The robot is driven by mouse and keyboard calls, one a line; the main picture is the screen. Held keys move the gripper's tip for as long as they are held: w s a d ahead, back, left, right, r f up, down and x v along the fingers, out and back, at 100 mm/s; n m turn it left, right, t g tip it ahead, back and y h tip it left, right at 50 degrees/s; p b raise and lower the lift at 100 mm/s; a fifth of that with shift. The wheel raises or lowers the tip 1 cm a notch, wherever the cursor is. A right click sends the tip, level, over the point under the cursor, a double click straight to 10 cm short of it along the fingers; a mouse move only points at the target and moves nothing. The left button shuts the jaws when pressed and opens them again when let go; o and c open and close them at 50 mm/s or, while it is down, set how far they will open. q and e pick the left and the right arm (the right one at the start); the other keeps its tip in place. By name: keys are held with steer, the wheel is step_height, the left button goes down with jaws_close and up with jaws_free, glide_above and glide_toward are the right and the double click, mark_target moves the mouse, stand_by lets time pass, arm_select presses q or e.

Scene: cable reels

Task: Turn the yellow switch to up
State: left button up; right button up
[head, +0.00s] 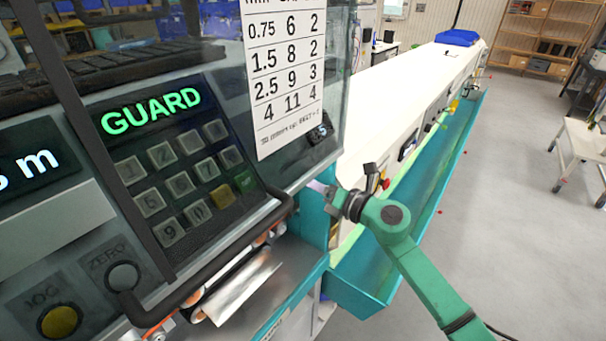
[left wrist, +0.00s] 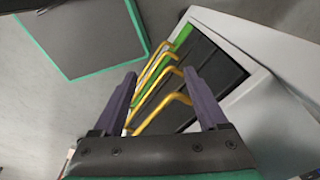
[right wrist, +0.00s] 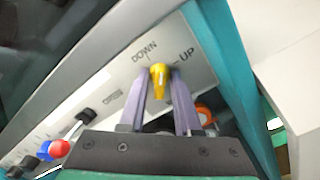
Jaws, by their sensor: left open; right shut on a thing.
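The yellow switch (right wrist: 159,78) sits on a pale panel (right wrist: 118,100) printed with DOWN above it and UP to its right. In the right wrist view my right gripper (right wrist: 161,73) is shut on it, one finger on each side. Its exact angle between the two marks is hard to tell. In the head view my right gripper (head: 322,188) reaches the machine's right side, and the switch is hidden there. My left gripper (left wrist: 159,79) shows only in the left wrist view, open and empty, with yellow bars (left wrist: 172,98) beyond its fingers.
The machine's keypad face (head: 185,180) fills the left of the head view. A long white bench (head: 400,90) with a teal trough runs away behind my right arm.

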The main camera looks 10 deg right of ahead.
steer(key=shift+r+m+p, duration=0.1)
steer(key=shift+m+p, duration=1.75)
steer(key=shift+m, duration=2.35)
steer(key=o, duration=0.7)
steer(key=shift+m, duration=0.4)
steer(key=o, duration=0.5)
